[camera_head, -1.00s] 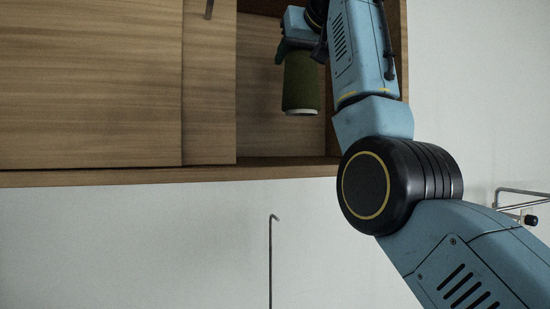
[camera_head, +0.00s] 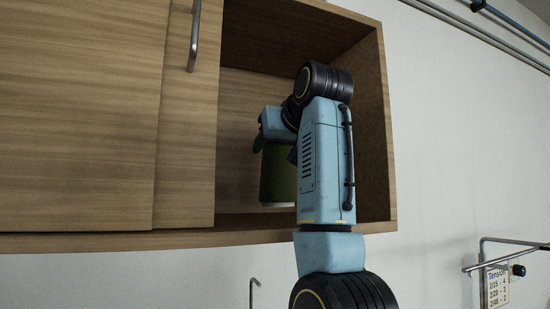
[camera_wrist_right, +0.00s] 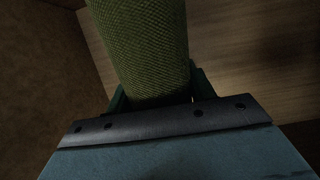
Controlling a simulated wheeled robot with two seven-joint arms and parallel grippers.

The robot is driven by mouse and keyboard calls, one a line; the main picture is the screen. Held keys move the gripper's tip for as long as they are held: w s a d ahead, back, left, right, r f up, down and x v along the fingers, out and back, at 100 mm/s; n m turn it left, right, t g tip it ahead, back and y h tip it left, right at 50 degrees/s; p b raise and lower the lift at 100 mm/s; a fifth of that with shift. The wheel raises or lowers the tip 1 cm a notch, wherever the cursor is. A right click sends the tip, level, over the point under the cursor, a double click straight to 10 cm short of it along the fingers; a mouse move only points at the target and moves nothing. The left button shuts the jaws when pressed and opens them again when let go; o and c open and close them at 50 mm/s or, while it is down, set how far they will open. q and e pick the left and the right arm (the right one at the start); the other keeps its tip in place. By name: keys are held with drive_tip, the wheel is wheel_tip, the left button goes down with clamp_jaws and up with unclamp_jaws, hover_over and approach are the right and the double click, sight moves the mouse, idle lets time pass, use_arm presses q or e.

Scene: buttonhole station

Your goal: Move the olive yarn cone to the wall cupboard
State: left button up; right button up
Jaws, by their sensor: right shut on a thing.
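The olive yarn cone (camera_head: 277,176) is inside the open right-hand bay of the wooden wall cupboard (camera_head: 300,231). It hangs upright with its pale lower end near the cupboard floor; I cannot tell whether it touches. My right gripper (camera_head: 272,143) is shut on the cone's upper part, and my forearm hides the cone's right side. In the right wrist view the cone (camera_wrist_right: 145,45) runs up from between the fingers (camera_wrist_right: 157,95). My left gripper is not in view.
A sliding door with a metal handle (camera_head: 194,36) covers the cupboard's left part. The right side wall (camera_head: 372,130) stands close to my forearm. A wire hook (camera_head: 254,290) is below, and a metal rack with a tension card (camera_head: 497,287) is at lower right.

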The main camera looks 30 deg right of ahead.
drive_tip(key=shift+w+f, duration=0.2)
drive_tip(key=shift+f, duration=1)
drive_tip(key=shift+s+f, duration=0.1)
drive_tip(key=shift+f, duration=0.05)
drive_tip(key=o, duration=1)
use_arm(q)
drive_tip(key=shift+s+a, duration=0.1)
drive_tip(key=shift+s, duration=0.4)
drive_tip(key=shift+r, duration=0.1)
